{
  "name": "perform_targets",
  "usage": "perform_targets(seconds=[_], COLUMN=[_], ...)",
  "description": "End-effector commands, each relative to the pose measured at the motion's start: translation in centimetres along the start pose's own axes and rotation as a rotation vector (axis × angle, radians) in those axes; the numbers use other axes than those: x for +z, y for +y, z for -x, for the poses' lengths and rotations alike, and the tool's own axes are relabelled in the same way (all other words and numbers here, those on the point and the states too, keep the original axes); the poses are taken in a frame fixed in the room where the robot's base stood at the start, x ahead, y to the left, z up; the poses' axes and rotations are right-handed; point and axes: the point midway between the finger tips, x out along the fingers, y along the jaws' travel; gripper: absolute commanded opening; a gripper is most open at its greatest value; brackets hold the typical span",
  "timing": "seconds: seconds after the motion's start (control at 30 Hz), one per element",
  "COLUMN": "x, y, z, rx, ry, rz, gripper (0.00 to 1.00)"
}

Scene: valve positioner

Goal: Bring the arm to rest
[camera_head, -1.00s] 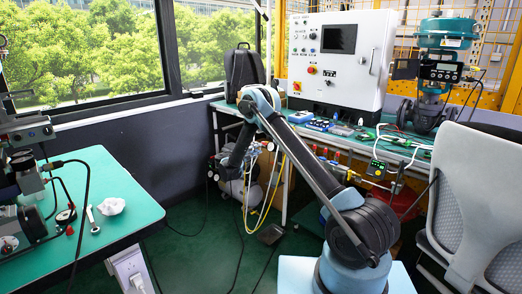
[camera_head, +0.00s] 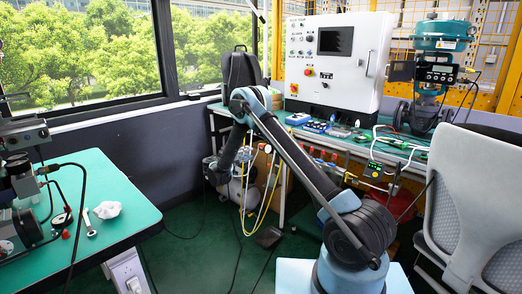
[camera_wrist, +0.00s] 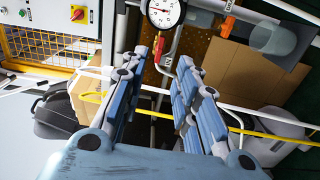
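My arm stands in the middle of the head view, its elbow raised and its forearm hanging down toward the floor. My gripper (camera_wrist: 172,52) shows in the wrist view with its two blue-grey padded fingers apart and nothing between them. In the head view the arm's end is small and dark, and the fingers cannot be made out. In the wrist view a round white gauge (camera_wrist: 165,10) on pipework lies beyond the fingertips. I cannot tell how far away it is.
A white control cabinet (camera_head: 318,83) and a teal-topped valve (camera_head: 437,45) stand on the back bench. A grey chair (camera_head: 478,190) is at right. A green-topped table (camera_head: 120,222) with a wrench and crumpled white item is at left. Green floor lies between.

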Motion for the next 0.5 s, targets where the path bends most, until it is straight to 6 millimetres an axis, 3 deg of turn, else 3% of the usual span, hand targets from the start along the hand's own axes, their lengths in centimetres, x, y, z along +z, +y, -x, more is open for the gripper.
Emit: perform_targets(seconds=[0.27, 0.5], x=[4.5, 9.7], y=[5.5, 10.0], z=[-4.1, -6.8], rx=[-0.119, -0.235], ry=[-0.061, -0.116], rz=[-0.02, -0.047], gripper=[0.28, 0.28])
